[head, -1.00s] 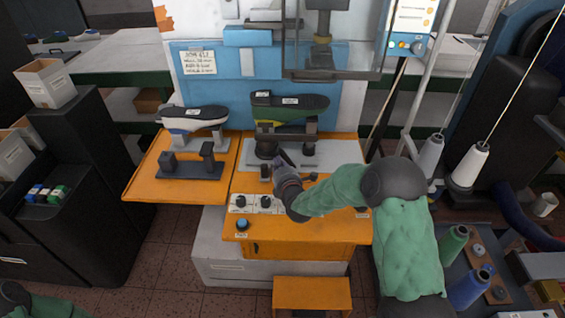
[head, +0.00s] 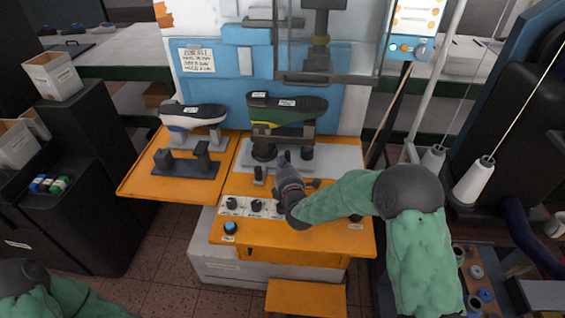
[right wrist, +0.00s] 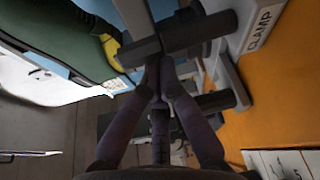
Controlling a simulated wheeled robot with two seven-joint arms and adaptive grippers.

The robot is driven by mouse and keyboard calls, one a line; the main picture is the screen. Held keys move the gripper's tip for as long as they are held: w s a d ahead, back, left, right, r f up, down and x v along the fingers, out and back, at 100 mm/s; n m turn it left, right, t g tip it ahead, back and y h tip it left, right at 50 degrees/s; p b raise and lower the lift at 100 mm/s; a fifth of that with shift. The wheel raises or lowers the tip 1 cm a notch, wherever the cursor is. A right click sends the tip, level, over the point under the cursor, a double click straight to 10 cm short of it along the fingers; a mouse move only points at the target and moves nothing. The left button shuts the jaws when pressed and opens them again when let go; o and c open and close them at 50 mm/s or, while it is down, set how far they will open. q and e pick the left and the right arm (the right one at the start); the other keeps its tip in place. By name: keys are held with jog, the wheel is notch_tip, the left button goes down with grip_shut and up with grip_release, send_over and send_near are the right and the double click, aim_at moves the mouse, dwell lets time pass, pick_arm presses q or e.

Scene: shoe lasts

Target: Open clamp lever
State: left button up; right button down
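The shoe fixture's grey base plate (head: 330,155) stands on the orange table, with a dark shoe with green and yellow sides (head: 290,112) held above it. A dark clamp handle (right wrist: 205,30) shows in the right wrist view, near a plate marked CLAMP (right wrist: 262,28). I cannot tell for sure which dark bar is the lever. My right gripper (head: 284,160) is low in front of the fixture; in the right wrist view its fingertips (right wrist: 161,68) meet, just beside the dark handle, with nothing clearly between them. Touching cannot be told. My left gripper is out of view.
A white and dark shoe (head: 192,116) stands at left behind a dark stand (head: 185,165). Control knobs (head: 256,206) and a blue button (head: 231,227) are on the table's front. A clear guard (head: 330,50) hangs above. Thread cones (head: 474,182) stand at right.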

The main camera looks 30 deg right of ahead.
jog(key=shift+s+d+r, duration=0.15)
jog(key=shift+s+d, duration=0.3)
jog(key=shift+d, duration=0.2)
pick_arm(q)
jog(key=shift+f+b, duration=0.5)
pick_arm(e)
jog(key=shift+s+d, duration=0.4)
jog(key=shift+d, duration=0.25)
jog(key=shift+s+d, duration=0.1)
jog(key=shift+d, duration=0.1)
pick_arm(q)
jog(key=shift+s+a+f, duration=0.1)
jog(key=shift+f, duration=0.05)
pick_arm(e)
jog(key=shift+f, duration=0.2)
